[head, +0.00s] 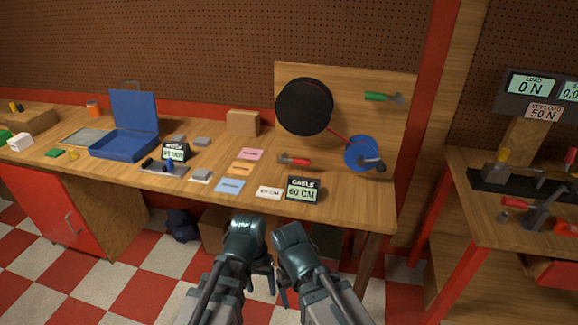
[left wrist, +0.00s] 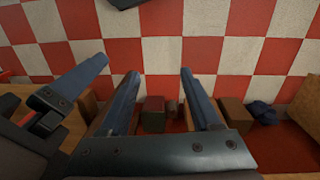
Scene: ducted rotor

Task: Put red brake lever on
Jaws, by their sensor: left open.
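Several red-handled parts show in the head view, and I cannot tell for certain which is the brake lever. On the right bench, a red-handled lever (head: 571,155) stands at the back and another red part (head: 565,228) is at the right edge. My left gripper (head: 260,274) is low in front of the long bench, away from all of these. In the left wrist view its fingers (left wrist: 158,75) are spread and empty above the floor. My right gripper (head: 284,290) is beside it, its fingers mostly hidden.
A board holds the black spool (head: 305,107), a blue reel (head: 361,152) and a green-handled tool (head: 380,97). The right bench (head: 475,205) has a 0 N load display (head: 532,85).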

